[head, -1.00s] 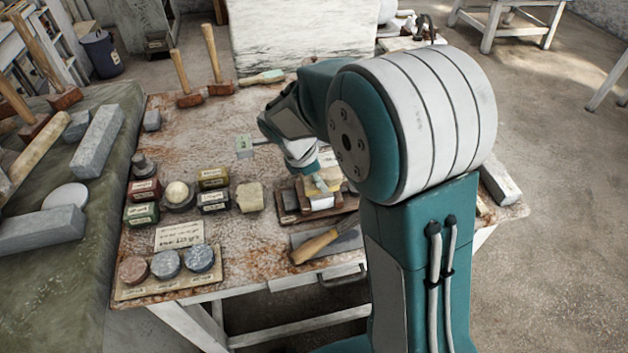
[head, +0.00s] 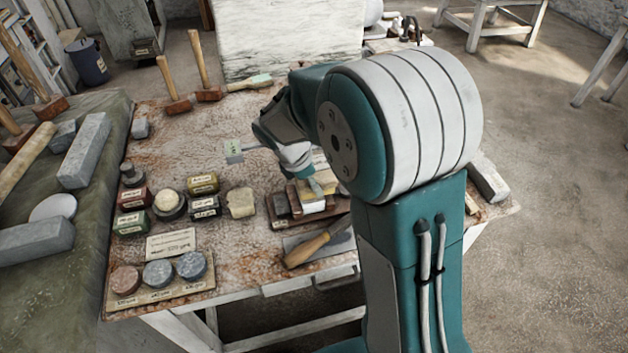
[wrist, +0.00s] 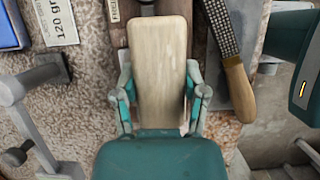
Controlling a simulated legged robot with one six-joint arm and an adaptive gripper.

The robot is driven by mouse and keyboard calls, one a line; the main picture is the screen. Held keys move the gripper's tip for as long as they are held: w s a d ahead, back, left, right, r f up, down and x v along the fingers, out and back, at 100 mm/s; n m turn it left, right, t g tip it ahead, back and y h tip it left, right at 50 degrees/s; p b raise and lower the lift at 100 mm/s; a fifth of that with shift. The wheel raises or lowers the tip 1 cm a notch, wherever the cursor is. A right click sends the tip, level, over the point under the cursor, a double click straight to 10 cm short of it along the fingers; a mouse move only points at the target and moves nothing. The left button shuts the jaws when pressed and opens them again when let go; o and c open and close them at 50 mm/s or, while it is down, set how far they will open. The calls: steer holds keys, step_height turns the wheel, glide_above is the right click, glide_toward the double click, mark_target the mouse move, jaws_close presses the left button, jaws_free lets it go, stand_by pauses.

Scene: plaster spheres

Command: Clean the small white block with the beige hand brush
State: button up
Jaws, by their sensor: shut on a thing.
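My gripper (wrist: 160,105) is shut on the beige hand brush (wrist: 158,60), with one finger on each long side of its pale wooden body. In the wrist view I see the brush's smooth top; its bristles are hidden beneath. In the head view my gripper (head: 315,186) points down over the small white block (head: 313,206), and the brush is mostly hidden behind the gripper and arm. The white block sits among dark wooden pieces on the worktable. I cannot tell whether the brush touches it.
A wooden-handled rasp (head: 307,250) lies in front of the block. Small labelled boxes (head: 205,207), a cream lump (head: 240,203) and round discs (head: 158,273) stand to the left.

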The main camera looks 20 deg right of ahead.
steer(key=shift+f, duration=0.5)
steer(key=shift+d, duration=1.1)
steer(key=shift+a, duration=2.25)
steer(key=shift+d, duration=2.25)
